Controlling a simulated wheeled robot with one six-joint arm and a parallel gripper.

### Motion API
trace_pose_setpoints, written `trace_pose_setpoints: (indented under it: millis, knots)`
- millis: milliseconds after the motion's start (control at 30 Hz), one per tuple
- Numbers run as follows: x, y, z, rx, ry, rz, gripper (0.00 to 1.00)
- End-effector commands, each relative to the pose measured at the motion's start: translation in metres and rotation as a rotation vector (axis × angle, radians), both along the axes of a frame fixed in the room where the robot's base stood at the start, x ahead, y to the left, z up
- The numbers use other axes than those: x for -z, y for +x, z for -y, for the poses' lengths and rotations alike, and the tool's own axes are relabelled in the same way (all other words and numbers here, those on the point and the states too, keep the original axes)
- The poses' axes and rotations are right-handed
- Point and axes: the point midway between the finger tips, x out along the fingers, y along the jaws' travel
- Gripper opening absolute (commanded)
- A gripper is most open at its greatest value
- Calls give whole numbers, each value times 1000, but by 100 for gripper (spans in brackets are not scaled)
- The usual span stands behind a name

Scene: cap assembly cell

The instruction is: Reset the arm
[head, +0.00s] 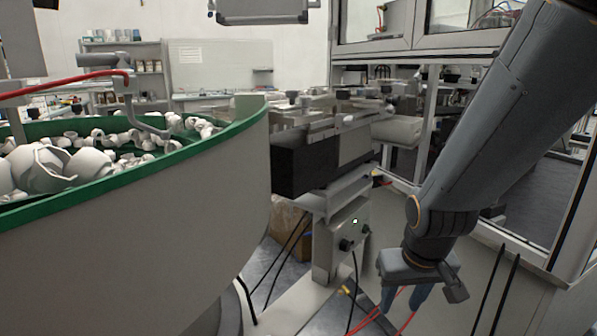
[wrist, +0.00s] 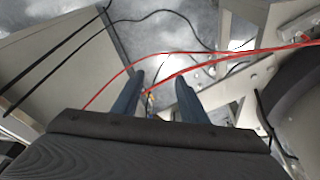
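My gripper (head: 404,298) hangs at the end of my arm on the right of the head view, pointing down over the floor. In the wrist view its two blue fingers (wrist: 160,98) stand apart with nothing between them but floor and cables beyond. The gripper is open and empty.
A large feeder bowl (head: 150,240) with a green rim holds many white caps (head: 70,165) at the left. A feeder track (head: 330,155) on a grey stand (head: 328,250) is left of my gripper. A glazed machine enclosure (head: 500,170) is at the right. Red cables (wrist: 190,68) cross the wrist view.

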Motion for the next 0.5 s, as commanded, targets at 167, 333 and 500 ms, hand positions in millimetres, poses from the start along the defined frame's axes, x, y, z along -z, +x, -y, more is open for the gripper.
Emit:
trace_pose_setpoints:
  millis: [167, 333, 500]
  knots:
    - [-16, -35, -33, -11, 35, -88, 39]
    - [-34, -61, -57, -70, 42, -154, 39]
    - [-51, -89, -78, -128, 47, -214, 39]
